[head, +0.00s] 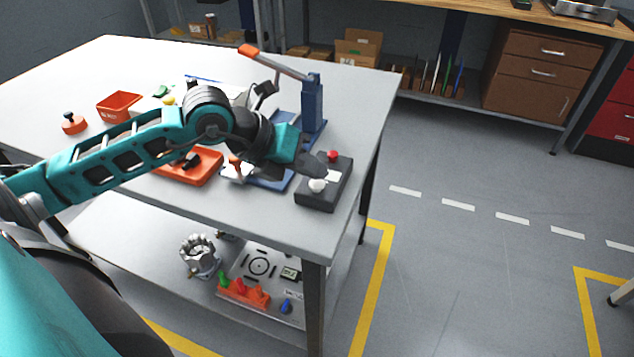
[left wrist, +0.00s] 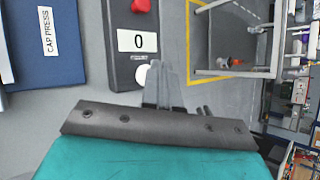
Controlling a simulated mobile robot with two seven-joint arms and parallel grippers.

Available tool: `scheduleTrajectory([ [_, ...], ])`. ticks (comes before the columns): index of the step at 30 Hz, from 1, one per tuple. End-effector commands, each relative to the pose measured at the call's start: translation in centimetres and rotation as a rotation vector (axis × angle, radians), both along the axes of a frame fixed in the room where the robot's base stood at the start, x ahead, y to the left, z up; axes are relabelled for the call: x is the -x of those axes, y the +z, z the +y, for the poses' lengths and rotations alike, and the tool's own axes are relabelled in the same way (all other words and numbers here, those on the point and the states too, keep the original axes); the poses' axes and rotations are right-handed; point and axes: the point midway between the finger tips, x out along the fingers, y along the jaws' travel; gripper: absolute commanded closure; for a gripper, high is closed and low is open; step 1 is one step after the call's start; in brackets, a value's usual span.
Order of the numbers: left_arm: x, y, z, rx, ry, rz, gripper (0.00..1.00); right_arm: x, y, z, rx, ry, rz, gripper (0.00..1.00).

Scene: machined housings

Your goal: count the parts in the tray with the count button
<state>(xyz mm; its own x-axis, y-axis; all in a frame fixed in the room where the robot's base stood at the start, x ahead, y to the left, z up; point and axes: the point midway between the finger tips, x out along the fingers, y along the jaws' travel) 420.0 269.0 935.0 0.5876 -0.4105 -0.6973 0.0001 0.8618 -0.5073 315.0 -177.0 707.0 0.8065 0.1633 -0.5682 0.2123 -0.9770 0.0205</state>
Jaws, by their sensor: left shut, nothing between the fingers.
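The dark counter box (head: 334,191) stands at the table's right front corner, with a red button (head: 333,155) and a white button (head: 317,186). In the left wrist view its display (left wrist: 137,40) reads 0, with the red button (left wrist: 141,5) above and the white button (left wrist: 141,75) below, partly hidden by a finger. My left gripper (head: 318,168) is shut and empty over the box; its fingers (left wrist: 160,72) appear beside the white button. I cannot tell whether they touch it. An orange tray (head: 205,177) with a dark part lies under my left arm, partly hidden. My right gripper is out of view.
A blue press (head: 312,103) with an orange-tipped lever stands behind the box. A red bin (head: 118,107) and an orange-based knob (head: 73,124) are at the left. The lower shelf holds a grey tray (head: 247,287) with fixtures.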

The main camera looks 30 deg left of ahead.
Motion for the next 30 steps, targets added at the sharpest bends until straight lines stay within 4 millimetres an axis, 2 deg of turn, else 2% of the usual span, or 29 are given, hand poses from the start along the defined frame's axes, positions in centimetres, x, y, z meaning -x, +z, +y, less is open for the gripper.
scheduleTrajectory([
  [30,0.01,-0.87,0.0,0.0,-0.001,0.001,1.0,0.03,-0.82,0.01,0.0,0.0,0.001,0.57],
])
